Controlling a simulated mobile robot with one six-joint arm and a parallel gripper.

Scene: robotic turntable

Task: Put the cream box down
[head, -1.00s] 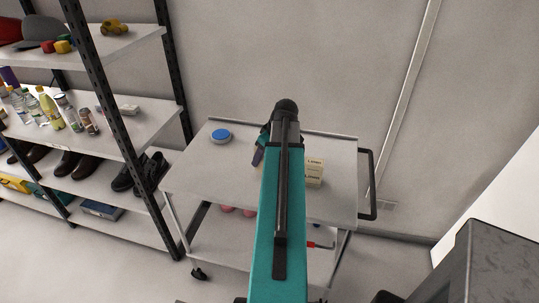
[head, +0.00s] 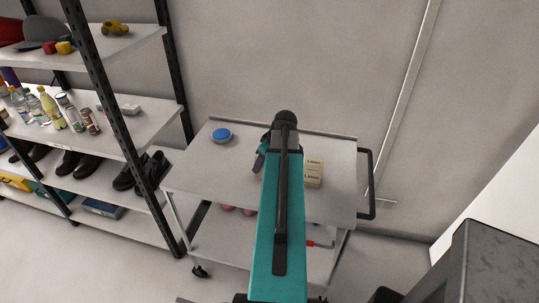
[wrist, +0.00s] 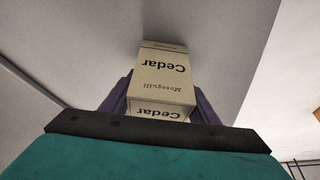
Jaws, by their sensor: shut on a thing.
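My gripper (wrist: 162,92) is shut on a cream box (wrist: 163,75) with dark "Cedar" lettering, its purple fingers on either side of it in the wrist view. A pale grey surface lies beyond the box; I cannot tell whether the box touches it.
A blue round item (head: 221,135) sits at the cart's back left. A shelf rack (head: 120,120) with bottles and shoes stands left. A dark handle (head: 367,185) is on the cart's right side.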

